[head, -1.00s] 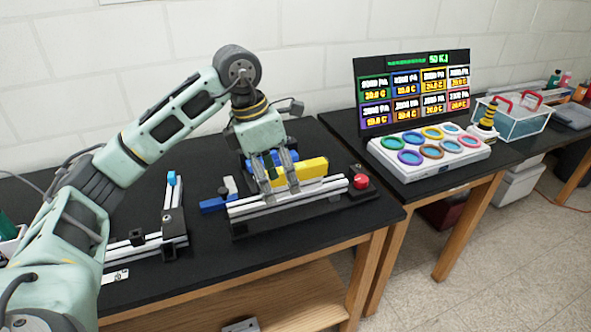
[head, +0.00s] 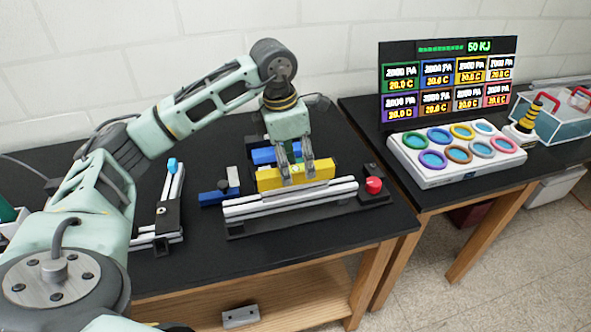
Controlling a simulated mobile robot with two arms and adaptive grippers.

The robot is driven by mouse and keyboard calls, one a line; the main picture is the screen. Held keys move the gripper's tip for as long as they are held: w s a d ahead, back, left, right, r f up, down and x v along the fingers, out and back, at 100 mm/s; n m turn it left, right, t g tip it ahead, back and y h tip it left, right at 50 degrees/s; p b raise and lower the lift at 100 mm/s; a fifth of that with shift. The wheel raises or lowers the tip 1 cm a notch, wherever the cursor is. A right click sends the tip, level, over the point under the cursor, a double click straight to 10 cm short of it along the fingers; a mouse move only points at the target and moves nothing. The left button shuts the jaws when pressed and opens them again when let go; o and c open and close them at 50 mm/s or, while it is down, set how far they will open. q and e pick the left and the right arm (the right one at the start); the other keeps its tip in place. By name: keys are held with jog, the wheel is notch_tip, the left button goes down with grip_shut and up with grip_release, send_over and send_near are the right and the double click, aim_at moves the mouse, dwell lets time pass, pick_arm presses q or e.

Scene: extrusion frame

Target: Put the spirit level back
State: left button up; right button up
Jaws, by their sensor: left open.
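The spirit level (head: 268,180) is a yellow bar in the middle of the head view. It lies lengthwise behind the grey aluminium extrusion rails (head: 290,203) on the black table. My left gripper (head: 296,178) points down from above at the middle of the level, with its two grey fingers apart. The fingers overlap the level in the view; I cannot tell whether they touch it. The level's lower edge is partly hidden by the rails. My right gripper is not in view.
A red button (head: 373,185) on a black box stands right of the rails. Blue blocks (head: 218,196) lie to the left, with another extrusion frame (head: 170,210) beyond. A second table holds a white tray of coloured rings (head: 450,165) and a display (head: 447,75).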

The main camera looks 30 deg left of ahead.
pick_arm(q)
jog(key=shift+w+f, duration=0.15)
jog(key=shift+f, duration=0.45)
jog(key=shift+w+f, duration=0.15)
jog(key=shift+f, duration=0.65)
jog(key=c, duration=0.8)
grip_shut()
jog(key=shift+r, duration=0.1)
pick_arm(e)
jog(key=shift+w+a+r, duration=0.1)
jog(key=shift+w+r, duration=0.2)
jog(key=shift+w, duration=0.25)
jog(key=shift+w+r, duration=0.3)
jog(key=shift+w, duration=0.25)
